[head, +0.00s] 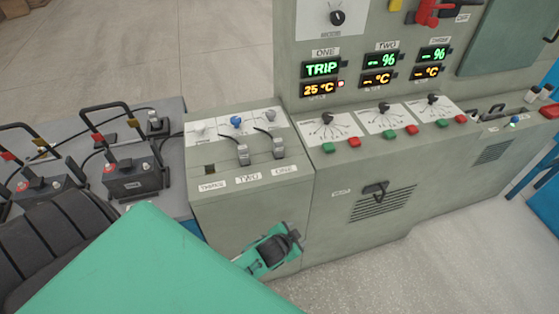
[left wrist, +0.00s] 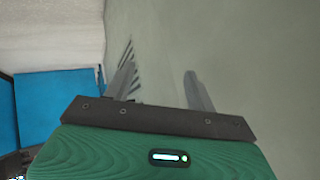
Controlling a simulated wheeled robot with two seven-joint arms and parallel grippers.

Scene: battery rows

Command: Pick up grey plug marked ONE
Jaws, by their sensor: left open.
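Two grey plugs with black cables stand on the sloped top of the grey-green cabinet in the head view. The right one (head: 278,148) is above a label that appears to read ONE (head: 284,170). The left plug (head: 243,155) is above the TWO label (head: 248,179). My left gripper (left wrist: 160,72) is open and empty in the left wrist view, with its two fingers apart before a plain grey-green surface. In the head view my green left arm is low in front of the cabinet, below the plugs; its fingertips cannot be made out. My right gripper is not in view.
A dark empty socket (head: 210,169) is left of the plugs. Batteries with black handles (head: 133,177) stand on the bench at left. Displays (head: 321,69), knobs and red and green buttons (head: 354,142) are on the console at right. Open floor (head: 380,280) lies in front.

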